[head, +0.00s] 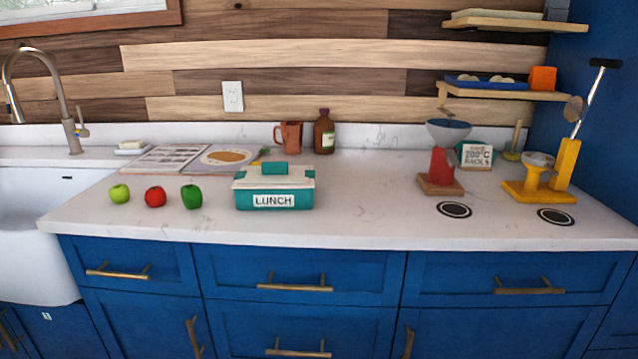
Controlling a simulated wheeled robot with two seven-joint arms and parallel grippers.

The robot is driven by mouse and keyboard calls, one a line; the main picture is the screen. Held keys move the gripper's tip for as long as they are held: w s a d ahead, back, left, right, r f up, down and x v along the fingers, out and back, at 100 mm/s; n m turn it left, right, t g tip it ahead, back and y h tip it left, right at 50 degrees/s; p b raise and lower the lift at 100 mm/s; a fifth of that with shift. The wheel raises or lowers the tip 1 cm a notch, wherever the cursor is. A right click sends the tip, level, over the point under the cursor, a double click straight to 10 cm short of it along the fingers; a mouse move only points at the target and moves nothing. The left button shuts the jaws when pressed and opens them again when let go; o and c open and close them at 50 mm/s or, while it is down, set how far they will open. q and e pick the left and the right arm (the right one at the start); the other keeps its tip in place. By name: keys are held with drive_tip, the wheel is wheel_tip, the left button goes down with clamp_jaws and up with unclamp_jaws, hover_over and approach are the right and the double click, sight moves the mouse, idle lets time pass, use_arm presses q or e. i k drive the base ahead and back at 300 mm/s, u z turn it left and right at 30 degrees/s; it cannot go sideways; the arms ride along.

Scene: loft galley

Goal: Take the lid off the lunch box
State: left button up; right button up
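The lunch box (273,199) stands upright on the white counter, left of the middle of the head view. It is teal with a white label reading LUNCH on its front. Its lid (240,179) is pale with a teal handle (274,169) on top. The lid sits on the box, so the inside is hidden. Neither of my grippers shows in the head view, and nothing touches the box.
A green apple (119,193), a red tomato (155,197) and a green pepper (191,197) stand left of the box. A copper mug (290,136) and brown bottle (324,132) stand behind. The counter (365,208) right of the box is clear up to a red-and-wood stand (440,174).

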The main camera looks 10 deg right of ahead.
sight(270, 174)
drive_tip(key=u, duration=0.5)
drive_tip(key=k, duration=0.95)
drive_tip(key=z, duration=0.6)
drive_tip(key=i, duration=0.8)
drive_tip(key=u, duration=0.45)
drive_tip(key=i, duration=0.65)
drive_tip(key=u, duration=0.6)
